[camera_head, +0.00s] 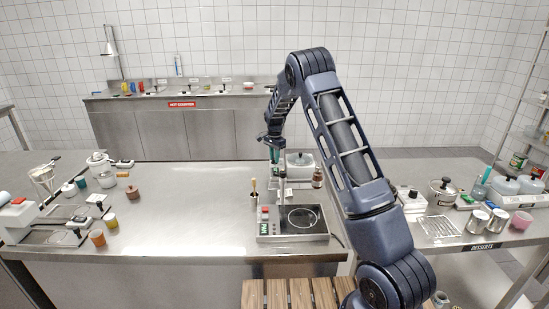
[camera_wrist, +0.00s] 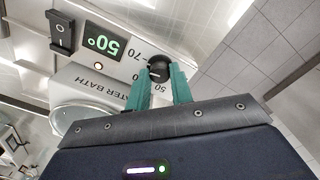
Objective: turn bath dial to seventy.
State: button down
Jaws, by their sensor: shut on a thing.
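The water bath (camera_wrist: 88,84) shows large and tilted in the wrist view, with a lit green display (camera_wrist: 103,44) that reads 50°. Its black dial (camera_wrist: 158,67) sits between the two green fingertips of my gripper (camera_wrist: 160,76), which is shut on it. Printed marks 70 and 50 show near the dial; the fingers partly cover the scale. A pale pointer line shows on the dial. In the head view the bath (camera_head: 300,160) stands near the back edge of the middle table, and my gripper (camera_head: 275,154) reaches down at its left side.
A black rocker switch (camera_wrist: 60,33) sits beside the display. The middle-left tabletop is clear.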

jog(key=shift+m, duration=0.3)
dwell(0.4)
jog(key=c, duration=1.2)
grip_release()
jog(key=shift+c, duration=0.2)
notch_tip(320, 180, up, 11)
jog(key=shift+f, duration=0.1)
